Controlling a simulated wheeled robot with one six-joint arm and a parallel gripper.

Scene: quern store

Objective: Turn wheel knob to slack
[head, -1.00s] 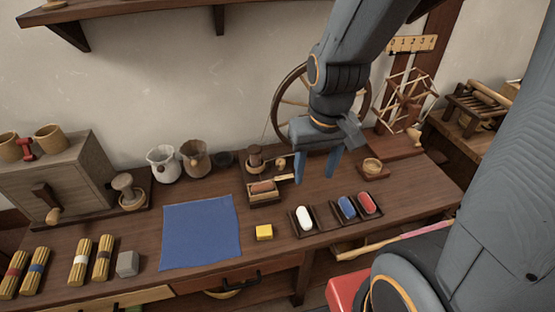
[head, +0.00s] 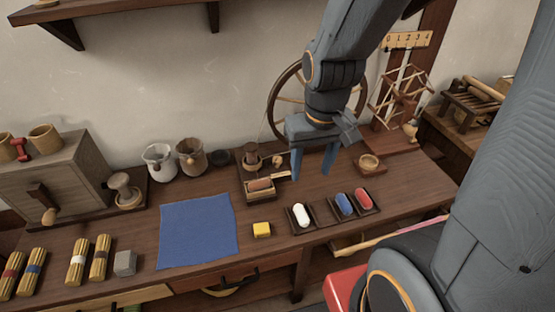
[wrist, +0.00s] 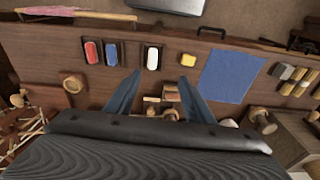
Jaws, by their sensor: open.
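The spinning wheel (head: 282,92) stands at the back of the bench against the wall, partly hidden behind my arm. At its foot is a dark wooden base with a turned post (head: 251,153) and a small pale round knob (head: 277,161) beside it; I cannot make out any slack mark. My gripper (head: 312,172) is open and empty, its blue-grey fingers pointing down over the bench just right of the base. In the wrist view the open fingers (wrist: 160,76) spread either side of small wooden parts of the base (wrist: 170,97).
Left of the gripper lie a blue cloth (head: 198,230) and a yellow block (head: 261,229). In front is a tray (head: 325,213) with white, blue and red pieces. A small wooden cup (head: 369,162) stands to the right. Two jugs (head: 159,162) stand behind the cloth.

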